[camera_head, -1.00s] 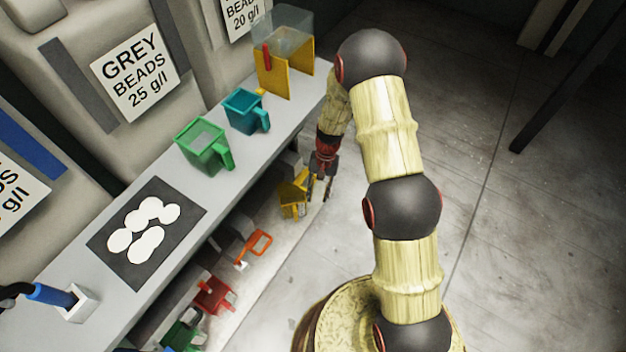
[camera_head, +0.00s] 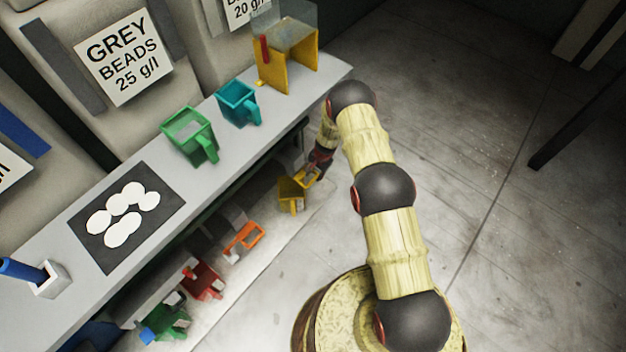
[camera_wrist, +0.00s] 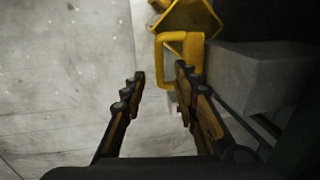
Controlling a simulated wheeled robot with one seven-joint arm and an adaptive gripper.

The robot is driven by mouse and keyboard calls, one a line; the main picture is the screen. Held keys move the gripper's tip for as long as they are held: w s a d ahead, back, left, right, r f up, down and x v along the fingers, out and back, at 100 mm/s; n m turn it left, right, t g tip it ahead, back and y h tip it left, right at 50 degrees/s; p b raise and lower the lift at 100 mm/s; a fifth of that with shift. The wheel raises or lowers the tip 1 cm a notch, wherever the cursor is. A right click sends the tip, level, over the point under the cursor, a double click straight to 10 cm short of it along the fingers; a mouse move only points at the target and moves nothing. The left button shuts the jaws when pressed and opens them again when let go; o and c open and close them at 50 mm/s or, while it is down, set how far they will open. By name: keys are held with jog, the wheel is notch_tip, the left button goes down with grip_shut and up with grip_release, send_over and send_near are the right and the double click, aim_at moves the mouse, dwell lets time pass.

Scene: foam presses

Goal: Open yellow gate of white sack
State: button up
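A yellow piece with a loop handle (camera_head: 293,194), which looks like the yellow gate, is low under the right end of the grey shelf. In the wrist view its yellow loop handle (camera_wrist: 191,42) is just beyond the fingertips, in line with the right finger. My gripper (camera_wrist: 160,73) is open and empty, with a clear gap between the fingers. In the head view my gripper (camera_head: 311,174) is beside the yellow handle, small and partly hidden by my arm. I cannot tell whether they touch. No sack is clearly marked as white.
The grey shelf (camera_head: 45,220) holds a green jug (camera_head: 190,137), a teal jug (camera_head: 238,104) and a yellow stand with a clear bin (camera_head: 288,62). Orange (camera_head: 245,240), red (camera_head: 203,280) and green (camera_head: 165,322) pieces are below it. Free floor (camera_head: 440,150) is to the right.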

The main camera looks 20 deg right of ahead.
aim_at(312, 181)
jog(key=f, duration=0.2)
jog(key=f+b, duration=0.1)
jog(key=f, duration=0.1)
jog(key=w+f+b, duration=0.1)
jog(key=f, duration=0.1)
jog(key=shift+a+f, duration=0.15)
jog(key=shift+a, duration=0.2)
jog(key=shift+c, duration=1)
grip_shut()
jog(key=shift+s, duration=0.1)
